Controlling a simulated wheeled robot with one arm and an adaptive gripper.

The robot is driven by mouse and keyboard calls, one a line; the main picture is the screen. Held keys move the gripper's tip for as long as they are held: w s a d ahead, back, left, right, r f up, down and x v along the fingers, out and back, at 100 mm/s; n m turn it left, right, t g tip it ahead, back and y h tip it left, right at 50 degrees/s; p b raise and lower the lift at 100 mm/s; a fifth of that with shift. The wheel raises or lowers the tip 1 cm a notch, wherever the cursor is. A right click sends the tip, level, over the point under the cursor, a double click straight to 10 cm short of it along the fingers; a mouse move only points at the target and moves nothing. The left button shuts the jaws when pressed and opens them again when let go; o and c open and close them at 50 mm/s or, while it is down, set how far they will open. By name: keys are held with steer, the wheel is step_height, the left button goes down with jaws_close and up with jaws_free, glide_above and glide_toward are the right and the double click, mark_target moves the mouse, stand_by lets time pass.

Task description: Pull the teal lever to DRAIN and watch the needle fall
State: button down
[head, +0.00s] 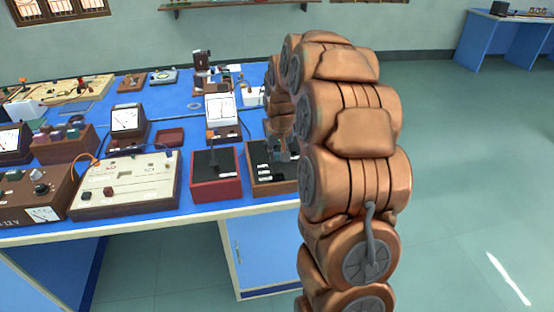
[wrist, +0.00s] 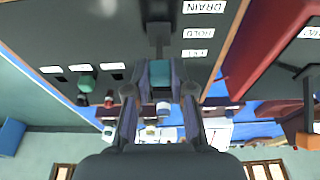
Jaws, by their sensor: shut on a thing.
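The teal lever (wrist: 160,73) stands out from a dark panel (wrist: 120,25) in the wrist view, on a dark stem. My gripper (wrist: 161,80) is shut on its teal end, one finger on each side. White labels stand beside it: DRAIN (wrist: 204,7), HOLD (wrist: 198,33) and a third label (wrist: 194,53) too small to read. I cannot tell which label the lever points at. In the head view my gripper (head: 284,148) is at the wooden-framed box (head: 262,180), and my arm hides part of that box. The needle's position cannot be read.
A red box with a dark top (head: 214,172) stands just left of the wooden-framed box. A white-faced meter (head: 221,108) is behind it. A cream panel box (head: 125,184) and other instruments crowd the blue bench. Open floor (head: 450,170) lies to the right.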

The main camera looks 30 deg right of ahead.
mark_target(278, 164)
steer(key=shift+s+a+f+t+h+b, duration=0.2)
steer(key=shift+s+t+b, duration=0.3)
steer(key=shift+b, duration=0.65)
steer(key=shift+s+a+f+t+h+b, duration=0.1)
steer(key=shift+s+t+h+b, duration=0.2)
steer(key=shift+t+b, duration=0.65)
steer(key=b, duration=0.1)
steer(key=s+t+b, duration=0.1)
steer(key=b, duration=0.1)
steer(key=shift+a+f+h, duration=0.15)
steer(key=shift+a+h, duration=0.1)
steer(key=shift+h, duration=0.05)
steer(key=t+b, duration=0.1)
steer(key=s+t+b, duration=0.1)
steer(key=b, duration=0.1)
steer(key=t+h+b, duration=0.1)
steer(key=b, duration=0.1)
steer(key=shift+s+a+f, duration=0.2)
steer(key=shift+s+a, duration=0.05)
steer(key=shift+a, duration=0.05)
steer(key=shift+s+t+h+b, duration=0.1)
steer(key=shift+t+h+b, duration=0.25)
steer(key=shift+b, duration=0.15)
steer(key=c, duration=1)
jaws_free()
steer(key=shift+r, duration=0.1)
steer(key=shift+s+a, duration=0.1)
